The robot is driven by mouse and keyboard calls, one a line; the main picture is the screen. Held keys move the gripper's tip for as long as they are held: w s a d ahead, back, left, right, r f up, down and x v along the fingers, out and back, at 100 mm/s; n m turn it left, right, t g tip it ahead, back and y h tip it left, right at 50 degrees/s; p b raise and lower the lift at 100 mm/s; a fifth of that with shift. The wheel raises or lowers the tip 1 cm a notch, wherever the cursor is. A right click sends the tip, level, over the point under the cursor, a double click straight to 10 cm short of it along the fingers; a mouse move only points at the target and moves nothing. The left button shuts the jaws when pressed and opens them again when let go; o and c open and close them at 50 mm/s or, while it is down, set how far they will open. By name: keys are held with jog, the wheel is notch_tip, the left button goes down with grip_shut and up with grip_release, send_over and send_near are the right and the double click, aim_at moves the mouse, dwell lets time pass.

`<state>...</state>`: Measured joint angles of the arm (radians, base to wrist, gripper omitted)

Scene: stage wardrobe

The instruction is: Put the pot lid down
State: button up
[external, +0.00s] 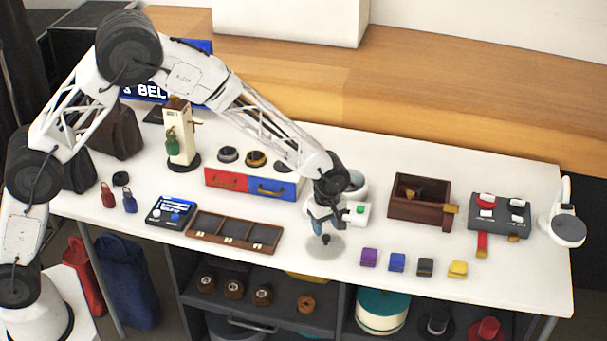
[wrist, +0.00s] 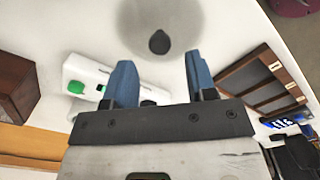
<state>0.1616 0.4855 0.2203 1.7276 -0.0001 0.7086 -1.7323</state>
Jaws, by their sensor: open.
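The pot lid (external: 333,246) is a grey, see-through disc with a dark knob (external: 325,239). It lies flat on the white table near the front edge, left of the purple block. In the wrist view the lid (wrist: 185,18) is at the top, with its knob (wrist: 159,42) centred just beyond the fingertips. My gripper (external: 318,225) points down over the lid. Its blue fingers (wrist: 159,62) are spread apart with nothing between them. A white appliance with a green button (external: 360,210) and a round pot-like body stands just behind, partly hidden by my gripper.
A brown divided tray (external: 205,226) lies to the left. Purple (external: 369,257), blue (external: 397,262), black and yellow blocks line the front edge to the right. A brown wooden box (external: 420,210) and a grey switch panel (external: 486,230) stand further right. Red and blue drawers (external: 228,180) stand behind left.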

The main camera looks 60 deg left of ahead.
aim_at(325, 237)
notch_tip(325, 237, up, 7)
jog(key=shift+r, duration=0.15)
dwell(0.4)
dwell(0.4)
jog(key=s+a+r+m+t, duration=0.1)
jog(key=s+a+r+m, duration=0.35)
jog(key=s+r, duration=0.75)
jog(key=s+a+r+m, duration=0.45)
jog(key=s+r, duration=0.55)
jog(key=s, duration=0.3)
jog(key=s+a+r+m, duration=0.1)
jog(key=s+m, duration=0.3)
jog(key=s, duration=1.1)
jog(key=s+a+m+t, duration=0.1)
jog(key=s+a+m, duration=0.2)
jog(key=s, duration=1.2)
jog(key=shift+a+r+m+t, duration=0.2)
jog(key=shift+r+m+t, duration=0.15)
jog(key=shift+m, duration=0.75)
